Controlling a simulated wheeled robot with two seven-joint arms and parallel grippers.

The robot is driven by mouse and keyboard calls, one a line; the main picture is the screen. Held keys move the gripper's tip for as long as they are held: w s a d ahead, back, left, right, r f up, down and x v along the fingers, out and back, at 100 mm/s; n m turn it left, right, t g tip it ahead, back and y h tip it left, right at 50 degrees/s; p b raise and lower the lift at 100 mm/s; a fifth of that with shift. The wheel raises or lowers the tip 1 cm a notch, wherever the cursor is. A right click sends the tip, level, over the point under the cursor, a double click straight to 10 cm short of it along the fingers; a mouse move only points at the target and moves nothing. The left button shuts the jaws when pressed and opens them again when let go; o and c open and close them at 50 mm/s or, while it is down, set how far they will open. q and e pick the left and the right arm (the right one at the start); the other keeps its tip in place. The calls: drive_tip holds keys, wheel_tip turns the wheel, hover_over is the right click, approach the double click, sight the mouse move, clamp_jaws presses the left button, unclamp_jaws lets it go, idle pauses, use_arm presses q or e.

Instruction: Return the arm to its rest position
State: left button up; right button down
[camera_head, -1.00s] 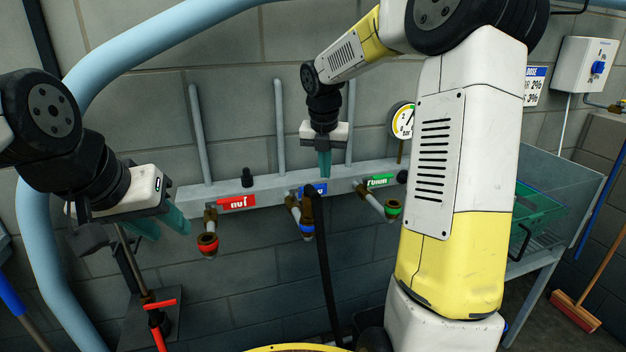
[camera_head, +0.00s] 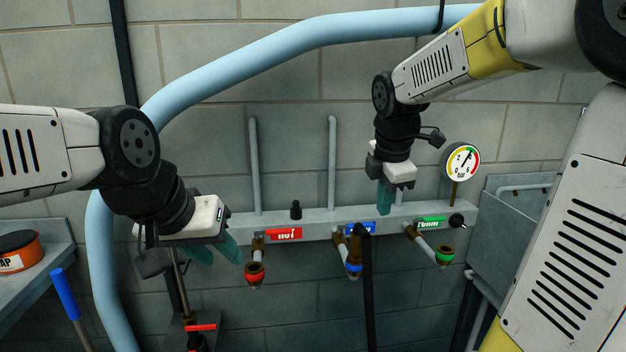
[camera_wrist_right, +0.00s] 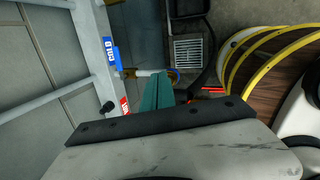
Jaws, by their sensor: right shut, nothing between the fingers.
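My right gripper (camera_head: 385,196) is shut and empty, its teal fingers pointing down in front of the wall manifold (camera_head: 320,222), above and between the blue-labelled and green-labelled outlets. Its closed fingers (camera_wrist_right: 157,92) also show in the right wrist view. My left gripper (camera_head: 222,250) is at the left, its two teal fingers spread apart with nothing seen between them. It is close to the red outlet (camera_head: 255,272) labelled HOT.
A pressure gauge (camera_head: 461,161) stands right of my right gripper. A green outlet (camera_head: 443,255) is below it. A large light-blue pipe (camera_head: 260,62) arches over the manifold. A grey shelf (camera_head: 40,262) with an orange tub (camera_head: 20,252) is at the left. A metal sink (camera_head: 515,225) is at the right.

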drive_tip(key=s+a+m+t+y, duration=0.2)
drive_tip(key=s+m, duration=1.4)
drive_tip(key=m, duration=0.4)
drive_tip(key=shift+s+f+y, duration=0.3)
drive_tip(key=shift+f+y, duration=0.05)
drive_tip(key=shift+y, duration=0.05)
drive_tip(key=shift+d, duration=0.15)
